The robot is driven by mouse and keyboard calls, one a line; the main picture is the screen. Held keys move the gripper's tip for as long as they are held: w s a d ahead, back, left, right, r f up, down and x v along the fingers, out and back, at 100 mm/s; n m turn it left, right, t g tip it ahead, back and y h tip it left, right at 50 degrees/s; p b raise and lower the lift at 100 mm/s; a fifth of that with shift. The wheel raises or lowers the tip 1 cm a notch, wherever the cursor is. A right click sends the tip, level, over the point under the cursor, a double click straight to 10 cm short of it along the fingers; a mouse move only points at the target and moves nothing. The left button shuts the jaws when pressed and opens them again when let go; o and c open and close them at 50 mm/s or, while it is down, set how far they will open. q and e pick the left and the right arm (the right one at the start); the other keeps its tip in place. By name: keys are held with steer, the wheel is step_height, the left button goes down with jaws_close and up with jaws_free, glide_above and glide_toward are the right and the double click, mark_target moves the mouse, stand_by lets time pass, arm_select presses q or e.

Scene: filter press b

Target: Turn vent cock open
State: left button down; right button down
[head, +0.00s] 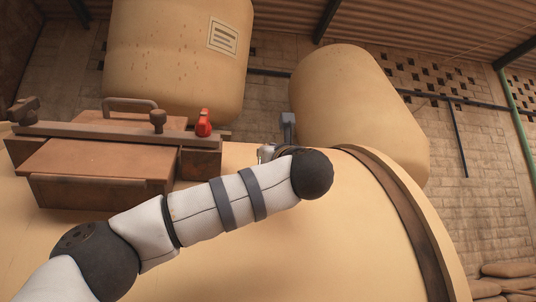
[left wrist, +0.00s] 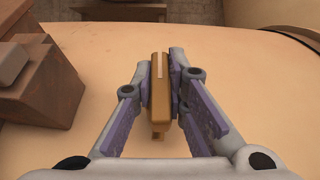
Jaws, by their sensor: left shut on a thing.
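In the left wrist view, my left gripper (left wrist: 163,68) is shut on a golden-brown, upright bar-like handle, which I take to be the vent cock (left wrist: 159,92). The two finger pads press on its left and right sides, and its lower end shows below them. The handle stands over the cream curved surface of the vessel (left wrist: 230,85). In the head view, my left arm reaches in from the lower left, and its dark rounded wrist joint hides most of the gripper (head: 268,152) and the cock. My right gripper is in neither view.
A rusty brown box (head: 95,175) with a clamp bar stands left of my gripper, with a red handle (head: 204,123) at its right end. A grey upright piece (head: 288,126) shows just behind my wrist. A raised brown-edged rim (head: 400,215) curves at the right. Large cream tanks (head: 350,100) stand behind.

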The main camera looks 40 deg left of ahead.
arm_select(q)
steer(key=c, duration=1.6)
jaws_free()
steer(key=v, duration=1.2)
steer(key=shift+s, duration=0.15)
